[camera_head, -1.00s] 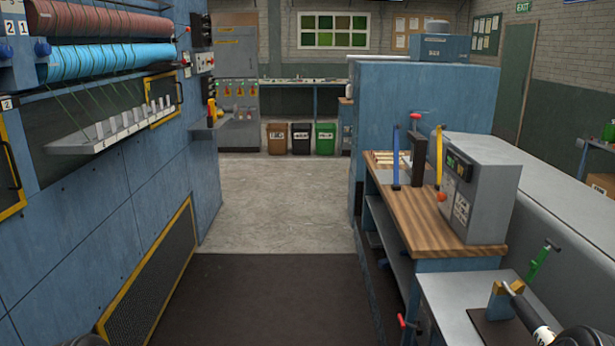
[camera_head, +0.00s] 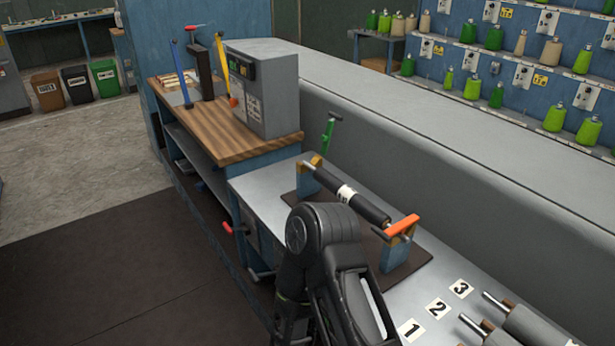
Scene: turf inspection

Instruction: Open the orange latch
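The orange latch (camera_head: 402,226) lies flat across the top of the near blue post (camera_head: 393,255) of a roller stand on the grey bench. A black roller (camera_head: 368,207) with a white label rests between this post and the far post (camera_head: 309,180). A green latch (camera_head: 328,137) stands upright at the far post. My black right arm (camera_head: 325,240) rises from the bottom edge, in front of the stand's left side, and hides part of it. No gripper fingers show; both my grippers are out of view.
Number cards 1, 2 and 3 (camera_head: 438,307) lie on the bench beside grey rollers (camera_head: 530,327). A wooden-topped bench (camera_head: 215,130) carries a grey instrument box (camera_head: 265,95). A long grey housing (camera_head: 440,130) runs behind. The floor at left is clear.

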